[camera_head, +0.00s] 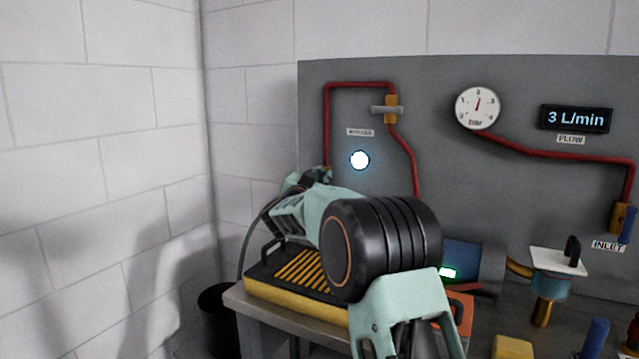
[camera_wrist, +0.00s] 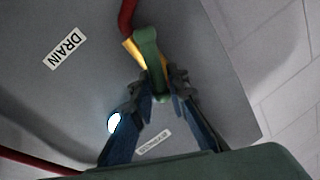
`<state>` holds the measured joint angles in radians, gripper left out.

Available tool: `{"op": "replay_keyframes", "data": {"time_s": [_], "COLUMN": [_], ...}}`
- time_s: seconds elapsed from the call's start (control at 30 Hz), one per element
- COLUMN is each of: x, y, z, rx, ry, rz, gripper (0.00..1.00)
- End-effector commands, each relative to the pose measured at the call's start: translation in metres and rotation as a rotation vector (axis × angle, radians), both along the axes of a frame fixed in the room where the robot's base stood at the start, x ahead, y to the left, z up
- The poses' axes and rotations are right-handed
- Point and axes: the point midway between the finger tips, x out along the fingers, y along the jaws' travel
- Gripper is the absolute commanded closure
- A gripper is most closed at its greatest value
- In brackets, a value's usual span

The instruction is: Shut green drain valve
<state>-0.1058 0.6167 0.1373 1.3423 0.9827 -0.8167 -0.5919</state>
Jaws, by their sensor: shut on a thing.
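In the wrist view, the green handle (camera_wrist: 148,48) of the drain valve lies between my fingers. Its brass body (camera_wrist: 131,50) shows beside and partly behind the handle, at the end of a red pipe (camera_wrist: 127,14). The handle runs roughly along the brass body, though the steep angle makes its exact turn hard to judge. My gripper (camera_wrist: 165,84) is shut on the handle's lower part. A white DRAIN label (camera_wrist: 66,48) is on the grey panel. In the head view, my arm hides the gripper and most of the valve.
The grey panel (camera_head: 520,75) carries a grey-handled brass valve (camera_head: 391,109), a round gauge (camera_head: 477,107) and a display (camera_head: 575,118) reading 3 L/min. An inlet valve (camera_head: 619,217) is at right. A yellow-and-black tray (camera_head: 297,290) sits on the bench below my arm.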

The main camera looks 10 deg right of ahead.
Motion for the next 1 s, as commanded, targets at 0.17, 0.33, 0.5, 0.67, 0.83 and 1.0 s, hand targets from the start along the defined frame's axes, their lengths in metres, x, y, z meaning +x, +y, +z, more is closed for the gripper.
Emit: {"op": "replay_keyframes", "data": {"time_s": [0.17,0.33,0.5,0.67,0.83,1.0], "x": [-0.002,-0.004,-0.005,-0.006,-0.007,-0.008], "y": [-0.002,-0.005,-0.007,-0.008,-0.010,-0.010], "z": [-0.007,-0.009,-0.012,-0.014,-0.017,-0.019], "rx": [0.136,0.268,0.399,0.522,0.651,0.768], "ry": [-0.101,-0.195,-0.290,-0.380,-0.472,-0.557], "rz": [0.001,0.000,0.000,0.001,0.000,0.000], "gripper": [1.00,1.00,1.00,1.00,1.00,1.00]}}
